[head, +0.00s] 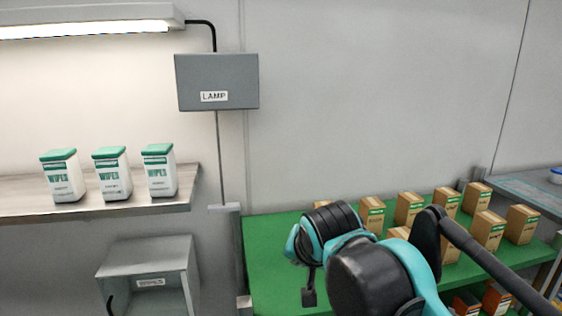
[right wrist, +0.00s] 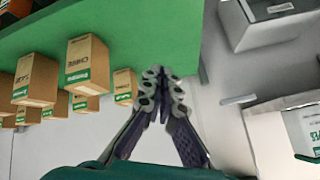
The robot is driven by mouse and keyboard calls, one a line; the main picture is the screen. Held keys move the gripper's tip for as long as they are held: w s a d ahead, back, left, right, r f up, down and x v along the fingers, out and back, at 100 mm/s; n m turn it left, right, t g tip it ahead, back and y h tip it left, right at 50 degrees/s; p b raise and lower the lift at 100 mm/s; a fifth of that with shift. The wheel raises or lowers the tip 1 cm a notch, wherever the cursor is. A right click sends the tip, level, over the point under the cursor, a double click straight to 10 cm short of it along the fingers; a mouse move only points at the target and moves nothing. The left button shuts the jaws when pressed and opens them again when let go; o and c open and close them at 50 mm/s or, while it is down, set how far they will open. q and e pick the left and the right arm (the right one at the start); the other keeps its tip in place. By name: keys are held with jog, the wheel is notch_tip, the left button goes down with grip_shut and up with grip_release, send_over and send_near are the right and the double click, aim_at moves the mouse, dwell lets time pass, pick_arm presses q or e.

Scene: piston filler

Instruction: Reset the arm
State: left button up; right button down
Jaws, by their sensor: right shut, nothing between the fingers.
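My right arm (head: 375,265) comes in from the lower right of the head view, in front of the green table. Its gripper is mostly hidden there behind the wrist; a small dark part hangs below it. In the right wrist view my right gripper (right wrist: 163,78) is shut and empty, its fingertips together near the edge of the green table (right wrist: 140,35). My left gripper does not show in either view.
Several brown cartons (head: 409,207) stand on the green table (head: 275,262). Three wipes canisters (head: 111,175) stand on a shelf (head: 120,208) at left. A grey lamp box (head: 217,82) is on the wall. An open grey box (head: 148,270) is below the shelf.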

jog(key=s+d+f+n, duration=0.1)
jog(key=s+d+f, duration=0.4)
jog(key=f, duration=0.3)
jog(key=s+d+f+n+h, duration=0.1)
jog(key=s+d+f, duration=0.4)
jog(key=f, duration=0.4)
jog(key=s+d+f+n, duration=0.1)
jog(key=s+d+f, duration=0.3)
jog(key=s+f, duration=0.3)
pick_arm(q)
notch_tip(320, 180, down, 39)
jog(key=b, duration=3.8)
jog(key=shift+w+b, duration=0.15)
jog(key=shift+b, duration=0.25)
pick_arm(e)
notch_tip(320, 180, down, 38)
jog(key=w, duration=0.1)
jog(key=shift+w+f+g, duration=0.25)
jog(key=shift+g, duration=0.15)
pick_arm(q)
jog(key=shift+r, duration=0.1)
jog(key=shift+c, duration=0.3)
